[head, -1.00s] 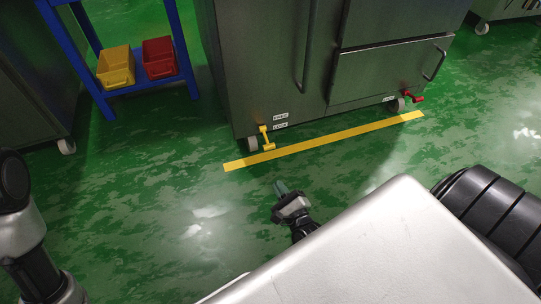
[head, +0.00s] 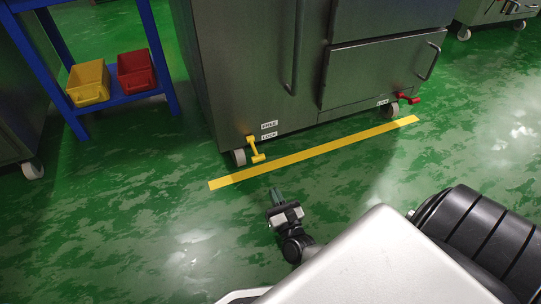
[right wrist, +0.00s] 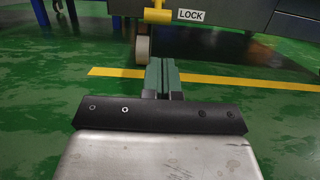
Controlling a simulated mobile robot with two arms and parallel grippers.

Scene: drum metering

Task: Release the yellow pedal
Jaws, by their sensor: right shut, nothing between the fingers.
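The yellow pedal (head: 256,149) sticks out at the lower left front corner of the steel cabinet (head: 255,70), beside a caster wheel (head: 239,157). Its foot end is low, near the floor. Labels reading FREE and LOCK (head: 269,136) are on the cabinet just right of it. In the right wrist view the pedal (right wrist: 158,15) shows at the top, partly cut off, with a LOCK label. My right gripper (head: 277,194) is shut and empty, low over the floor in front of the pedal and apart from it. My left gripper is not in view.
A yellow floor strip (head: 315,153) runs in front of the cabinet. A red pedal (head: 409,98) is at the cabinet's right caster. A blue rack (head: 125,97) with yellow and red bins stands left. The green floor around my gripper is clear.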

